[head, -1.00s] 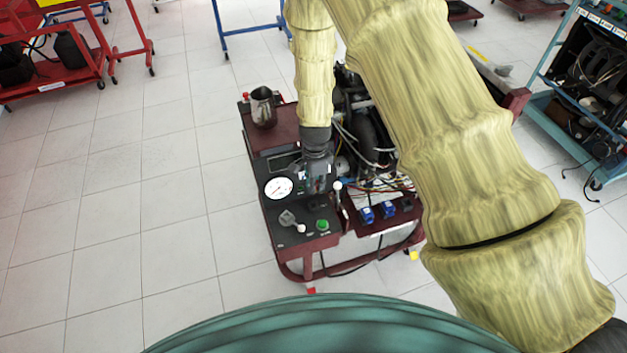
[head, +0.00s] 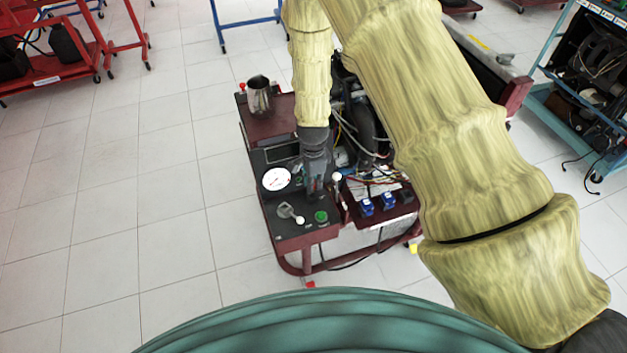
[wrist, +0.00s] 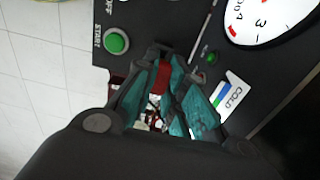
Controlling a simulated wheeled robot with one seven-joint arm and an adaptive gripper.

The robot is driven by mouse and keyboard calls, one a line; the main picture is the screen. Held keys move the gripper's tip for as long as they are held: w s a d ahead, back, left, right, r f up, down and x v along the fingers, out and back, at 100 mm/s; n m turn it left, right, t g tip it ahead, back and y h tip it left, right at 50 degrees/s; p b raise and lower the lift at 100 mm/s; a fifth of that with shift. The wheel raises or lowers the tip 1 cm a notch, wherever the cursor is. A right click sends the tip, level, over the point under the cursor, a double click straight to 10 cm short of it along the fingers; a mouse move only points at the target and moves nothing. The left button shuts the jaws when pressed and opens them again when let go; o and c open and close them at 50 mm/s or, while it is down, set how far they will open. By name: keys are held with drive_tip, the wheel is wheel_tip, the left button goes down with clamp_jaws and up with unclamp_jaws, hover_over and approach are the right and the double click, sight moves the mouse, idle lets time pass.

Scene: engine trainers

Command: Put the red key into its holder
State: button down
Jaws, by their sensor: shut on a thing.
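My gripper (head: 315,190) is over the black control panel (head: 265,213) of the engine trainer. In the wrist view my gripper (wrist: 172,62) is shut, with a red piece (wrist: 161,80) between its teal-padded fingers. This piece looks like the red key; the fingers cover most of it. In the head view the key is hidden by the gripper. The fingertips are close to the panel face, between the green START button (wrist: 116,43) and the dial gauge (wrist: 262,18). I cannot make out which part is the key's holder.
A metal jug (head: 260,95) stands on the trolley's back left. A grey key switch (head: 286,210) and the green button (head: 321,216) are on the panel near the gripper. Blue parts (head: 367,206) and wires are on the right.

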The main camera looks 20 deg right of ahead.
drive_tip(key=shift+a+f+b, duration=0.1)
drive_tip(key=shift+f+b, duration=0.8)
drive_tip(key=shift+f, duration=1.2)
idle(0.6)
drive_tip(key=c, duration=1.1)
unclamp_jaws()
drive_tip(key=shift+r, duration=0.25)
drive_tip(key=shift+r+p, duration=1.05)
drive_tip(key=shift+r, duration=0.1)
drive_tip(key=shift+r, duration=0.25)
drive_tip(key=shift+r+p, duration=1.8)
drive_tip(key=shift+r, duration=0.6)
drive_tip(key=shift+f, duration=0.1)
